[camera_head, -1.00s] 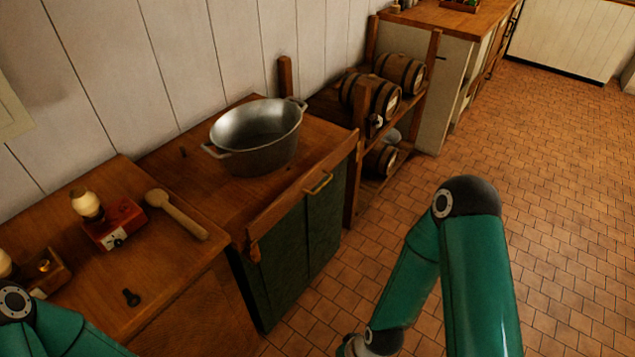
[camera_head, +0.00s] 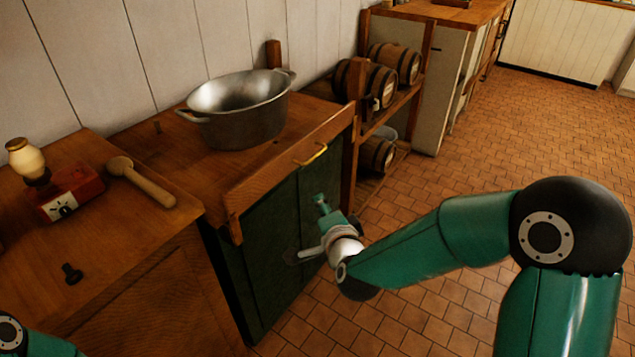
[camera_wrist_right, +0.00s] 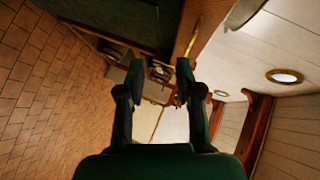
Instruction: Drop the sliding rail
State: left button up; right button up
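The sliding rail (camera_head: 285,160) is a long wooden bar along the front top edge of the counter, above green cabinet doors. A wooden bar that looks like it (camera_wrist_right: 191,28) shows beyond the fingers in the right wrist view. My right gripper (camera_head: 309,230) is in front of the green doors, below the rail and apart from it. Its fingers are spread and empty, as the right wrist view (camera_wrist_right: 160,75) also shows. Only a piece of my left arm shows at the lower left; its gripper is out of frame.
A metal pot (camera_head: 240,112) stands on the counter behind the rail. A wooden mallet (camera_head: 142,182) and red box (camera_head: 72,193) lie on the left counter. Barrels (camera_head: 368,85) are racked beyond. The tiled floor at right is clear.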

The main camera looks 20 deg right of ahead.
aim_at(315, 157)
jog(key=w+d+m, duration=0.1)
jog(key=w, duration=0.4)
jog(key=w+d+r+t, duration=0.1)
jog(key=w, duration=0.5)
jog(key=w+d+m+h, duration=0.1)
jog(key=w, duration=0.5)
jog(key=shift+w+d+r+m+t, duration=0.1)
jog(key=shift+d+r+m+t, duration=0.05)
jog(key=shift+r+m+t, duration=0.15)
grip_shut()
jog(key=shift+f, duration=0.1)
